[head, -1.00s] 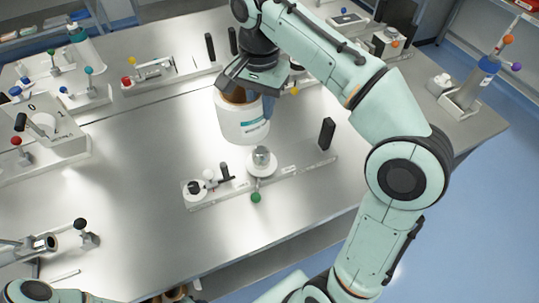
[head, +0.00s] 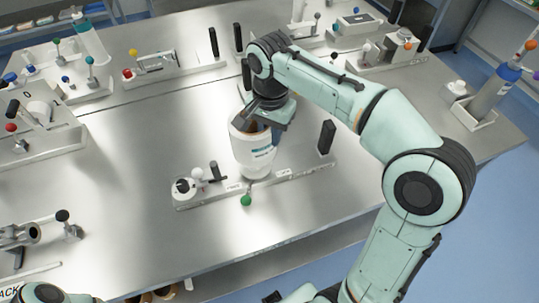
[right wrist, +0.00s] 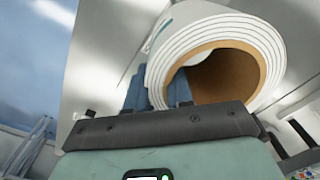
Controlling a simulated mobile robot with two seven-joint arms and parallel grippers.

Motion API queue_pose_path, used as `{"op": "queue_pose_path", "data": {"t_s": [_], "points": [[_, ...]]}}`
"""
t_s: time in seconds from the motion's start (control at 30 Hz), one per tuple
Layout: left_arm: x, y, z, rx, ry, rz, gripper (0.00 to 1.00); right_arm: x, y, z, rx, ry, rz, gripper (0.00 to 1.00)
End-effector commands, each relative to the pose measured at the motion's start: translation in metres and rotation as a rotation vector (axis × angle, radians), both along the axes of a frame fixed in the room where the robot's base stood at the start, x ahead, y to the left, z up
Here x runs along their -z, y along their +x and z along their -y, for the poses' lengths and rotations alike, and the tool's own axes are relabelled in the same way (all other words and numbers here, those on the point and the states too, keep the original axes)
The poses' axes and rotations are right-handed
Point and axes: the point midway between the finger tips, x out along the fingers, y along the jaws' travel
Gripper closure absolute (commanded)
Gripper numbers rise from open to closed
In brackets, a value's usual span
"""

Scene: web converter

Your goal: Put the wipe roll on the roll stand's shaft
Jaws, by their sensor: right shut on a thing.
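The wipe roll (head: 250,152) is white with a teal label and a brown core, and it is slightly tilted in the head view. My right gripper (head: 266,118) is shut on its upper rim. In the right wrist view the roll (right wrist: 268,45) shows its open cardboard core, with blue fingers (right wrist: 155,92) at its wall. The roll stand (head: 222,190) is a long pale base on the table. The roll is over the stand's round middle part and hides the shaft. I cannot tell whether the shaft is inside the core. My left gripper is not in view.
On the stand, a small white-and-black fixture (head: 186,187) is at left, a black upright block (head: 326,138) at right, and a green knob (head: 246,200) in front. Other devices line the back and left. The metal table (head: 130,240) is bare in front.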

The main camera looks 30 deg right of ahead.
Motion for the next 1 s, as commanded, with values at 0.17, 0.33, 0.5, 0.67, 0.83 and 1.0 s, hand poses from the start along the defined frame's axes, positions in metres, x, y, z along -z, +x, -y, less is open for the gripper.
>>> {"op": "queue_pose_path", "data": {"t_s": [0.17, 0.33, 0.5, 0.67, 0.83, 1.0], "points": [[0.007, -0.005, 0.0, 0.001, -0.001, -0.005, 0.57, 0.027, 0.0, 0.0, -0.001, 0.0, 0.0, 1.0], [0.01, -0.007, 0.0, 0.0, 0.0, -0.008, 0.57, 0.042, 0.0, 0.0, 0.0, -0.001, -0.002, 1.0], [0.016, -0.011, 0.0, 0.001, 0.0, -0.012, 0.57, 0.067, 0.0, 0.0, -0.001, -0.001, -0.002, 1.0], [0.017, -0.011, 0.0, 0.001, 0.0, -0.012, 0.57, 0.073, 0.001, 0.0, 0.0, 0.0, 0.002, 1.0], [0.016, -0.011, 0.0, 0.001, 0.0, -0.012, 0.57, 0.072, 0.001, 0.0, 0.0, 0.001, 0.003, 1.0], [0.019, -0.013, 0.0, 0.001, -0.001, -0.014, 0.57, 0.077, 0.001, 0.0, -0.001, 0.0, 0.001, 0.76]]}}
